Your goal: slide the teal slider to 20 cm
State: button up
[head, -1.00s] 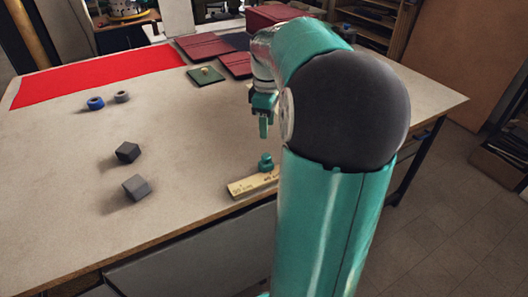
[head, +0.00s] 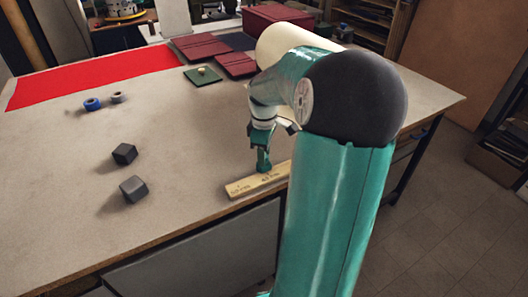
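The wooden ruler track (head: 243,187) lies near the table's front edge, its right part hidden behind my arm. It bears small dark markings too small to read fully. The teal slider (head: 263,168) sits on the track, mostly covered by my gripper. My gripper (head: 263,163) points down right over the slider, with its fingertips at the slider's height. The fingers look close together there, but I cannot tell whether they are shut on the slider.
Two dark cubes (head: 124,153) (head: 133,189) stand left of the track. A red cloth (head: 95,76), a green board (head: 202,76) and dark red covers (head: 200,47) lie at the back. The middle of the table is clear.

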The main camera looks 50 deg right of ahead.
grip_shut()
jog(key=s+d, duration=0.2)
jog(key=d, duration=0.4)
jog(key=s+d, duration=0.2)
jog(key=d, duration=0.5)
jog(key=s+d, duration=0.2)
jog(key=d, duration=0.4)
jog(key=shift+s+d+r, duration=0.1)
jog(key=shift+d, duration=0.2)
jog(key=shift+o, duration=1.3)
grip_release()
jog(key=shift+d, duration=0.15)
jog(key=shift+o, duration=0.5)
notch_tip(320, 180, up, 14)
jog(key=shift+a, duration=0.2)
